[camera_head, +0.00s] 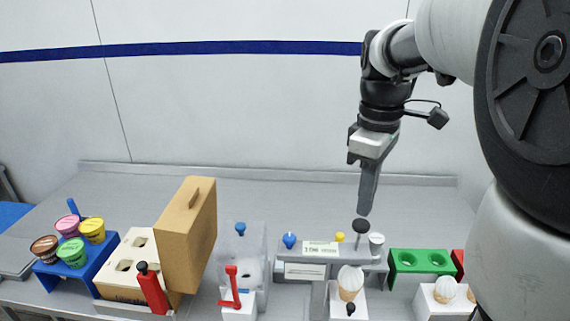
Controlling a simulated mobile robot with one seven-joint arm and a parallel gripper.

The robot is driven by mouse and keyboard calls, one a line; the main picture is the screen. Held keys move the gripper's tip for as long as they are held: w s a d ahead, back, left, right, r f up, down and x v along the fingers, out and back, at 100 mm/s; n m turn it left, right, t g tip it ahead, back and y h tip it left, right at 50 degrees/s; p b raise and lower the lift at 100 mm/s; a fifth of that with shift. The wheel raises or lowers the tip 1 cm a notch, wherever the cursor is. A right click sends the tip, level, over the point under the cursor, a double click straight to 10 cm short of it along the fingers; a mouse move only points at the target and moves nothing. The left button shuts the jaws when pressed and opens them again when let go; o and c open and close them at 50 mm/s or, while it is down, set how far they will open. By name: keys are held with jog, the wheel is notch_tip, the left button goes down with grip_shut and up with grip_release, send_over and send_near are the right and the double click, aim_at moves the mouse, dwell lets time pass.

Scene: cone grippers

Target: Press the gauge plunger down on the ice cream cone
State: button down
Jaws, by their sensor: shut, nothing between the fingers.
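My gripper (365,211) is shut and empty, pointing down. Its tip is just above the black round knob of the gauge plunger (361,226); I cannot tell whether they touch. The plunger rises on a thin stem from a grey fixture (374,257) with a label plate. Just below and in front of it, an ice cream cone (350,283) with a white top and tan wafer stands upright in a white holder (337,305). I cannot see a gap or contact between plunger and cone.
Left of the fixture stand a clear box (251,247) and a red lever (231,283). Further left are a tan box with an upright lid (190,235) and a blue rack of cups (108,246). A green holder (419,262) and more cones (445,289) are at right.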

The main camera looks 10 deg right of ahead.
notch_tip(320, 180, up, 9)
jog(key=p, duration=0.7)
dwell(0.3)
